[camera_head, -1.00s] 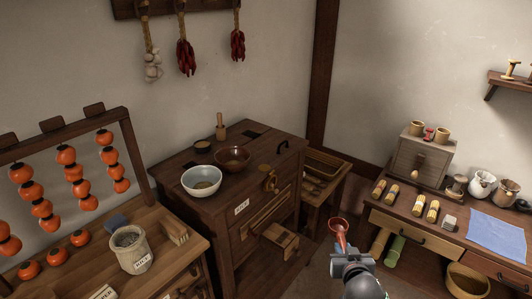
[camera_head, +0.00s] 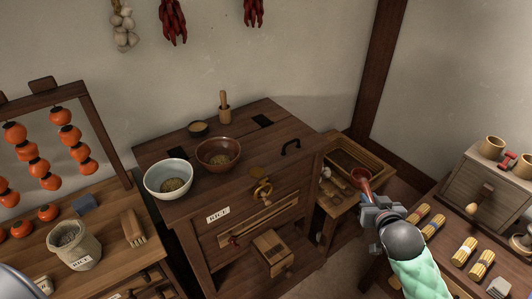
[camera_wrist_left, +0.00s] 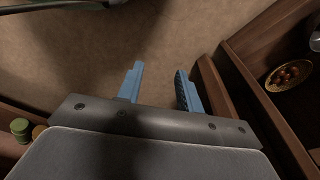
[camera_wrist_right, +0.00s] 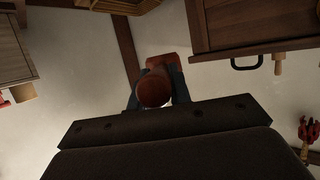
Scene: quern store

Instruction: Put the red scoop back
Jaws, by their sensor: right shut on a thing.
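The red scoop (camera_head: 362,178) is in my right gripper (camera_head: 374,205), held up in front of the small side table with the wooden tray. In the right wrist view the scoop (camera_wrist_right: 156,88) sits between the fingers of my right gripper (camera_wrist_right: 158,98), its round end toward the camera. My right gripper is shut on it. My left gripper (camera_wrist_left: 160,88) shows in the left wrist view with its blue fingers apart and nothing between them, above the bare floor.
The wooden tray (camera_head: 376,152) lies on the low table beside the mill chest (camera_head: 290,118). A white bowl (camera_head: 150,182) and a brown bowl (camera_head: 206,146) stand on the chest. The right-hand table holds several yellow bundles (camera_head: 465,251) and a grey drawer box (camera_head: 470,185).

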